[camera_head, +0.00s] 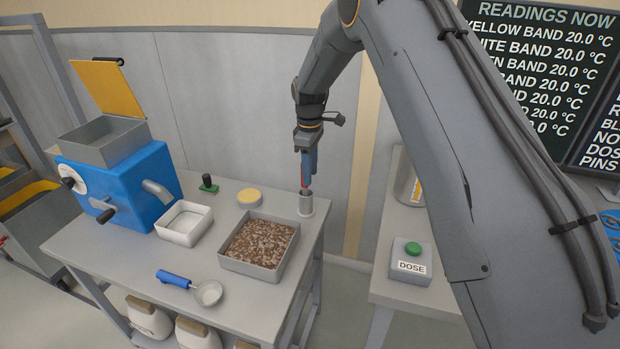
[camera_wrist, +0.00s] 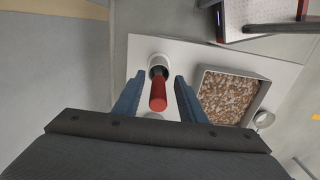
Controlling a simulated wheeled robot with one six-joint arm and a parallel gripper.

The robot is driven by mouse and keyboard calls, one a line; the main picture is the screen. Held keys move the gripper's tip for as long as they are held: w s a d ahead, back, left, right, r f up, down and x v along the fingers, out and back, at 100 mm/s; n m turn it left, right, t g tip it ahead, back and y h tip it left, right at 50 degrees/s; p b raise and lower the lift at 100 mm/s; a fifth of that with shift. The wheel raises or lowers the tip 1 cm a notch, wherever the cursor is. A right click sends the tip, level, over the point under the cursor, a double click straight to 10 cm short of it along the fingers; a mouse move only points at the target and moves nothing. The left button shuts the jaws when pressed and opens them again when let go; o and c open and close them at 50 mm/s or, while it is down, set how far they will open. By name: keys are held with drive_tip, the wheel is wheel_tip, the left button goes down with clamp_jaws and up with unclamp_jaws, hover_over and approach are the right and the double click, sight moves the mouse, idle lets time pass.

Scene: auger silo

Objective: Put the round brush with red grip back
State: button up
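The round brush's red grip (camera_wrist: 157,94) rises from a small grey-white cup (camera_wrist: 160,62) in the wrist view. Its brush end is hidden in the cup. In the head view, the cup (camera_head: 306,207) stands at the table's back right corner, with a bit of the red grip (camera_head: 304,182) above it. My gripper (camera_wrist: 157,84) has its two blue fingers on either side of the grip, with a visible gap on each side. In the head view, my gripper (camera_head: 309,165) points down just above the cup.
A tray of brown-white granules (camera_head: 259,246) stands in front of the cup. A yellow-topped round tub (camera_head: 249,197), white bin (camera_head: 184,224), blue-handled scoop (camera_head: 178,280) and blue machine (camera_head: 125,186) share the table. A DOSE button box (camera_head: 409,262) stands to the right.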

wheel_tip(320, 180, up, 10)
drive_tip(key=b, duration=0.3)
drive_tip(key=s+d+f+m, duration=0.2)
drive_tip(key=s+d+m, duration=0.2)
drive_tip(key=s, duration=0.7)
drive_tip(key=s+d+f+m, duration=0.1)
drive_tip(key=s+d+m, duration=0.4)
drive_tip(key=s, duration=0.7)
drive_tip(key=s+d+f+m+t, duration=0.1)
drive_tip(key=s+d+m, duration=0.3)
drive_tip(key=s, duration=0.8)
drive_tip(key=shift+d+f+m, duration=0.2)
drive_tip(key=shift+f+m, duration=0.1)
drive_tip(key=shift+f, duration=0.5)
drive_tip(key=shift+c, duration=0.3)
